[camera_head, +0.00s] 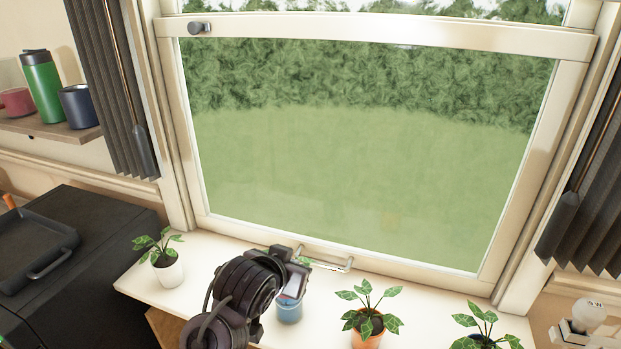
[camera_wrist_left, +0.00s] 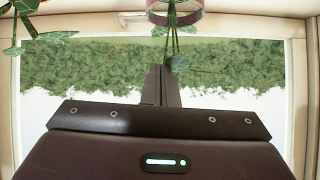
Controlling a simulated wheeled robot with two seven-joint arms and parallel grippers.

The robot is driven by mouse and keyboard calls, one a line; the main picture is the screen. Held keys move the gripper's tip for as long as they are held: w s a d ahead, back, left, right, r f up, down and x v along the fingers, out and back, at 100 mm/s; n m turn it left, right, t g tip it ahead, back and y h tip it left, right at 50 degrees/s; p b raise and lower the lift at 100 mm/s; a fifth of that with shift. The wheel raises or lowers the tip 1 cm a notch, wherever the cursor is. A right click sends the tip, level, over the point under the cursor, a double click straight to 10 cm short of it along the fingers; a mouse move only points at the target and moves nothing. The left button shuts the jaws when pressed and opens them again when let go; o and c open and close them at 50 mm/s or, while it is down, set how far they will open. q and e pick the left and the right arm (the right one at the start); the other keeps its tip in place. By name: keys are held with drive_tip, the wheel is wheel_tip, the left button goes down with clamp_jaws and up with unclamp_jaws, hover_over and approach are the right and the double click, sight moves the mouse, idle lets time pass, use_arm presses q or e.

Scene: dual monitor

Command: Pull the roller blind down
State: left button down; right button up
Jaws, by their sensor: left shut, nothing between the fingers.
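I cannot make out a lowered roller blind in either view; the window pane (camera_head: 370,150) is uncovered. A pale crossbar (camera_head: 400,34) runs across its upper part, with a small dark knob (camera_head: 200,27) at the left. My dark left gripper (camera_head: 283,256) is low in front of the window, above the sill; its fingertips are hard to make out in the head view. In the left wrist view its fingers (camera_wrist_left: 160,84) are together and empty, pointing towards the window, and the scene looks upside down. My right gripper is not in view.
Grey pleated curtains (camera_head: 112,90) with hanging rods flank the window. A pale handle (camera_head: 330,262) is at the window's bottom.

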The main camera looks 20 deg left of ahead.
use_arm(q)
drive_tip(key=w+d+r+t, duration=0.15)
drive_tip(key=r+t, duration=0.25)
drive_tip(key=r, duration=1)
drive_tip(key=w+r+t, duration=0.3)
drive_tip(key=r+t, duration=0.1)
drive_tip(key=r, duration=1)
drive_tip(key=s+r+t, duration=0.3)
drive_tip(key=r, duration=0.7)
drive_tip(key=s+r+t, duration=0.2)
drive_tip(key=s+r, duration=0.2)
drive_tip(key=r, duration=0.6)
drive_tip(key=p+x, duration=0.5)
drive_tip(key=x, duration=0.5)
drive_tip(key=f, duration=0.4)
drive_tip(key=shift+w+n+h+p, duration=0.3)
drive_tip(key=shift+w+n+p, duration=0.05)
drive_tip(key=shift+w+n, duration=0.05)
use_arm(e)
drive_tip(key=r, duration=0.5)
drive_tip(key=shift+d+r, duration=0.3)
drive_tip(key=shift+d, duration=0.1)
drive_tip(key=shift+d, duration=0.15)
